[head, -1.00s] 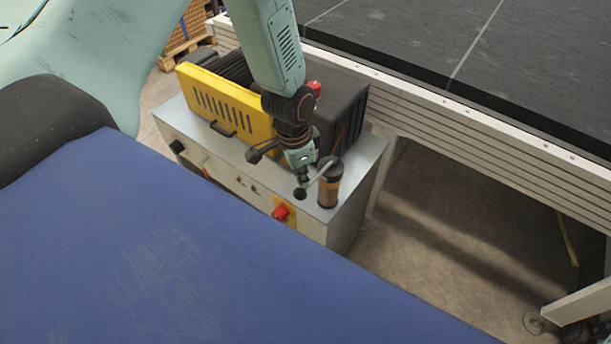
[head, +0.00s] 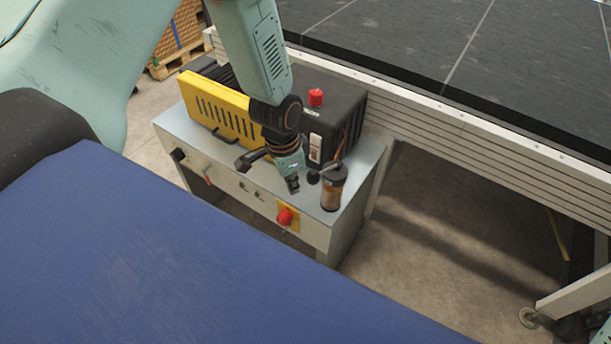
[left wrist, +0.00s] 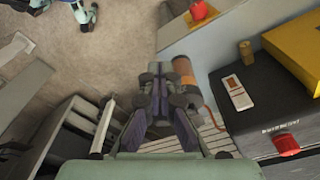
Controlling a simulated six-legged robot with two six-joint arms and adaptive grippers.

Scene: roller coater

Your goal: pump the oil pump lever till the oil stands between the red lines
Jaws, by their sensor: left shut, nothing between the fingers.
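The oil pump (head: 332,190) is a small cylinder with a dark cap and an amber body, at the right front corner of the metal cabinet top. It also shows in the left wrist view (left wrist: 185,70), partly behind the fingers. Its lever ends in a black knob (head: 312,177), left of the cap. My left gripper (head: 292,188) is shut and empty, just left of the knob and apart from it; it also shows in the left wrist view (left wrist: 160,80). A white gauge-like panel (head: 315,148) has an amber strip; I cannot make out oil level or red lines.
A yellow slotted cover (head: 218,106) and a black housing (head: 345,108) with a red cap (head: 316,97) stand behind. A red knob (head: 285,217) is on the cabinet front. A blue surface (head: 180,250) fills the foreground; a dark table (head: 480,60) stands behind.

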